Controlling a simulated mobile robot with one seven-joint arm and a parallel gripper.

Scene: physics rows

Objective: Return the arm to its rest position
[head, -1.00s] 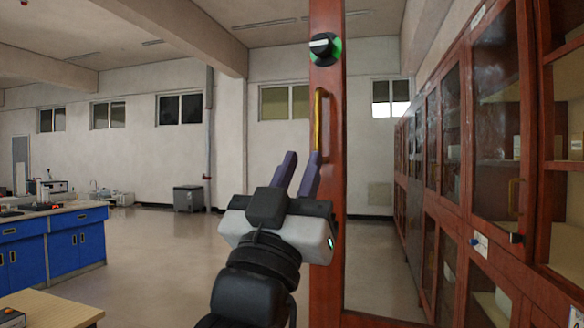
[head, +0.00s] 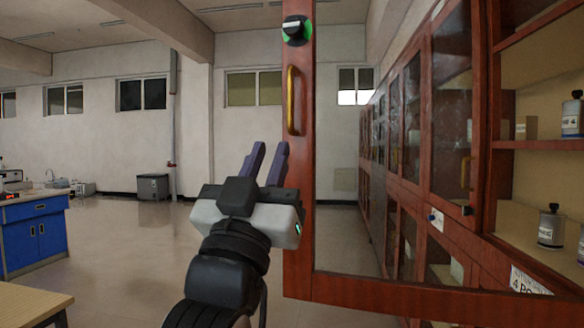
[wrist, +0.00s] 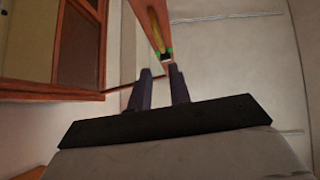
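My gripper (head: 268,163) is raised in the middle of the head view, its two dark purple fingers pointing up and apart with nothing between them. It stands just left of the edge of an open red-brown cabinet door (head: 299,220). The door has a brass handle (head: 292,100) and a black and green knob (head: 296,29) above it. In the wrist view, the gripper (wrist: 159,80) also shows with a gap between its fingers, and the handle (wrist: 156,30) is beyond the fingertips. I cannot tell whether a finger touches the door.
An open cabinet (head: 540,170) with several bottles on its shelves stands at the right. A row of closed glass cabinets (head: 395,150) runs behind the door. A blue lab bench (head: 35,240) and a wooden table (head: 30,300) are at the left. The floor between is clear.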

